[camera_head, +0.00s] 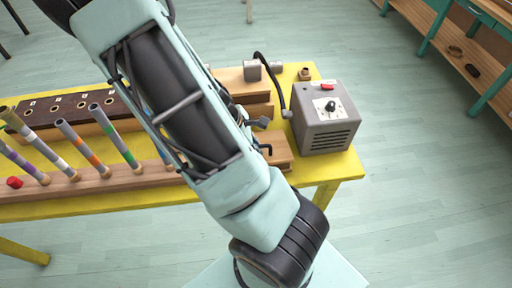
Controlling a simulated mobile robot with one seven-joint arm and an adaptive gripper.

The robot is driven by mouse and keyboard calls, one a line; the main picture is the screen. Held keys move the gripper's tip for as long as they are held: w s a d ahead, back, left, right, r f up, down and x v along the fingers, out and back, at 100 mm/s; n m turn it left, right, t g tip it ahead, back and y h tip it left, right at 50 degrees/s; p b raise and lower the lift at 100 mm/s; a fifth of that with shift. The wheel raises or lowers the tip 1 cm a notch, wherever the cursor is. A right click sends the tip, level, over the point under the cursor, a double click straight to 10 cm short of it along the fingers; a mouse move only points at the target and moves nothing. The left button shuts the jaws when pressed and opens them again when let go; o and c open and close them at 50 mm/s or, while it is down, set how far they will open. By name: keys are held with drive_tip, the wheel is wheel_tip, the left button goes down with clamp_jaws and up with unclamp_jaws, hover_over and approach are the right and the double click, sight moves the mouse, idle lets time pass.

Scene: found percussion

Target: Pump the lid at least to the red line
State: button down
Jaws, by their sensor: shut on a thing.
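My arm crosses the middle of the view and hides most of my gripper (259,123). Only a dark part of it shows, just right of the arm above the wooden parts on the table. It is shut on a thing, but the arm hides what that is. I cannot make out the lid or a red line. A wooden block (279,151) with a dark bent rod (265,149) lies just below the gripper, partly behind the arm.
A yellow table (344,165) carries a grey box (325,138) with a knob and red switch, cabled to a grey part (252,71). Several coloured tubes (82,143) stand in a wooden rail at left, near a red piece (14,182). The floor at right is clear before a shelf (455,40).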

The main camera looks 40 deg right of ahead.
drive_tip(key=shift+w+d+r+p, duration=0.15)
drive_tip(key=shift+w+r+p, duration=0.1)
drive_tip(key=shift+r, duration=0.15)
drive_tip(key=shift+w+d+r+p, duration=0.1)
drive_tip(key=shift+d+r+p, duration=0.05)
drive_tip(key=shift+r+p, duration=0.15)
drive_tip(key=shift+s+a+f+b, duration=0.25)
drive_tip(key=shift+s+f+b, duration=0.2)
drive_tip(key=shift+f+b, duration=0.1)
drive_tip(key=shift+s+a+f+b, duration=0.25)
drive_tip(key=shift+s+f+b, duration=0.15)
drive_tip(key=shift+f+b, duration=0.2)
